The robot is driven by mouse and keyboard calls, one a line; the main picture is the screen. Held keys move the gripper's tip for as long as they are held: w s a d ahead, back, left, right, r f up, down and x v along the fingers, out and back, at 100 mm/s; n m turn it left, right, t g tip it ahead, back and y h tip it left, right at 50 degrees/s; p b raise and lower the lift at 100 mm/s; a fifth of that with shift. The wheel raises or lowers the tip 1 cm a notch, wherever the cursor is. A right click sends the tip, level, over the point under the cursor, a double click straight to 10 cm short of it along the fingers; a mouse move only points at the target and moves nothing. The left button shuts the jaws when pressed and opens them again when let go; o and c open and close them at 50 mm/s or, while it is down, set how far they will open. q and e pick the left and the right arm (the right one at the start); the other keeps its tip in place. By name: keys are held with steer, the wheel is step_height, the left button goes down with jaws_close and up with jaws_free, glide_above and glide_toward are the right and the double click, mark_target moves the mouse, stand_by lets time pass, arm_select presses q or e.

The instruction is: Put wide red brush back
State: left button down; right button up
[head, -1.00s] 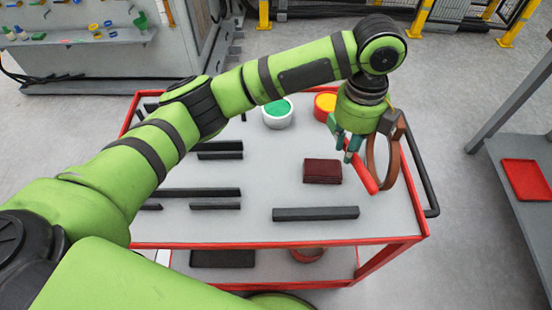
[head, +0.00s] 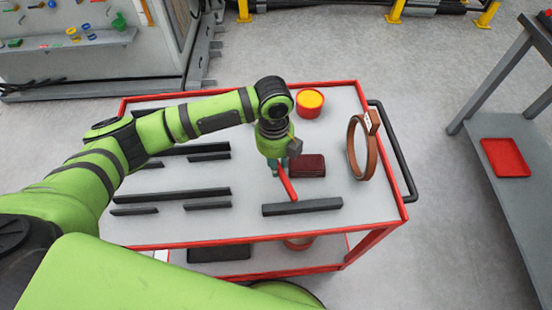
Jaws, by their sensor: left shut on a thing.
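My left gripper (head: 278,168) points down over the cart's top and is shut on a red brush (head: 288,187). The brush's red handle slants down to the right from the fingers. Its other end is hidden by the gripper, so its width does not show. The brush is just left of a dark red block (head: 309,166) and behind a black bar (head: 302,206). I cannot tell whether it touches the cart's top. My right gripper is not in view.
The red-edged grey cart (head: 225,222) carries several black bars on its left half. A red pot with yellow inside (head: 310,102) stands at the back. A brown ring (head: 362,148) stands at the right. A red tray (head: 505,157) lies on a shelf farther right.

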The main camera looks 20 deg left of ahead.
arm_select(q)
steer(key=shift+f, duration=0.2)
steer(key=shift+f, duration=0.5)
steer(key=c, duration=1)
jaws_free()
steer(key=shift+c, duration=0.2)
steer(key=shift+r, duration=0.3)
step_height(320, 180, up, 13)
steer(key=b, duration=0.3)
steer(key=shift+w+a+f, duration=0.15)
steer(key=shift+w, duration=0.05)
